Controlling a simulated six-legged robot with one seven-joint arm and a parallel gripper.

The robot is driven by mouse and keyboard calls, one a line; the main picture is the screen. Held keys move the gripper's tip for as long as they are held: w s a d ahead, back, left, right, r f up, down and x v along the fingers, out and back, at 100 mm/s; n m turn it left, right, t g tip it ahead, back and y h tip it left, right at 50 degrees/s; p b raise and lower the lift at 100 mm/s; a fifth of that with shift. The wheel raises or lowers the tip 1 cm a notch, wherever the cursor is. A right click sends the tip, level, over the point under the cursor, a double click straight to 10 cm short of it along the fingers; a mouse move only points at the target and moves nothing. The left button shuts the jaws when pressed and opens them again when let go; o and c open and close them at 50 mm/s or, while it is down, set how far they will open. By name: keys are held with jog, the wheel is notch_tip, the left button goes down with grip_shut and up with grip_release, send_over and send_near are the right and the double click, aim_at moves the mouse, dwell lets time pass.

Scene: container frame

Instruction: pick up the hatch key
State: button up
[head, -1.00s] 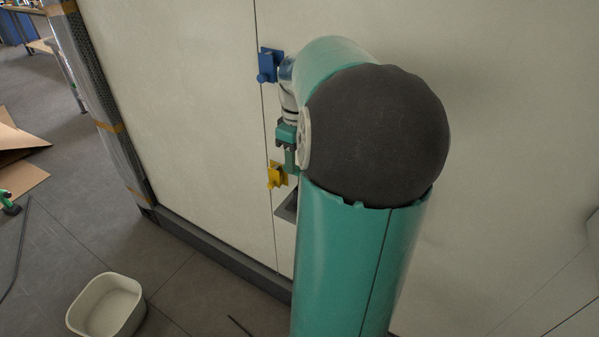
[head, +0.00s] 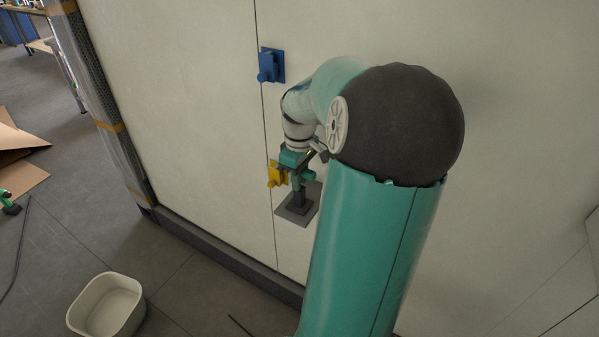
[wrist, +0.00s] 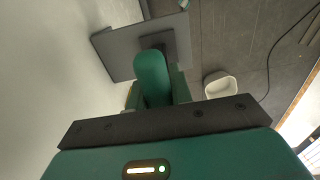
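The hatch key appears to be the green round-ended piece (wrist: 152,78) that stands up from a dark block on a grey plate (wrist: 113,48) in the wrist view. In the head view, its dark lower part (head: 298,197) stands on the same grey plate at the wall. My gripper (head: 294,168) is right at the key's upper end. In the wrist view, a finger shows on each side of the key, and the fingers look apart. Whether they touch the key cannot be seen. My gripper's body hides the near end of the key.
A yellow fitting (head: 274,174) is on the wall just left of my gripper, and a blue fitting (head: 271,65) is higher up. A white tub (head: 107,305) stands on the floor at lower left. Cardboard (head: 18,157) lies farther left.

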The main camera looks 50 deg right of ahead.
grip_shut()
jog(key=shift+r, duration=0.1)
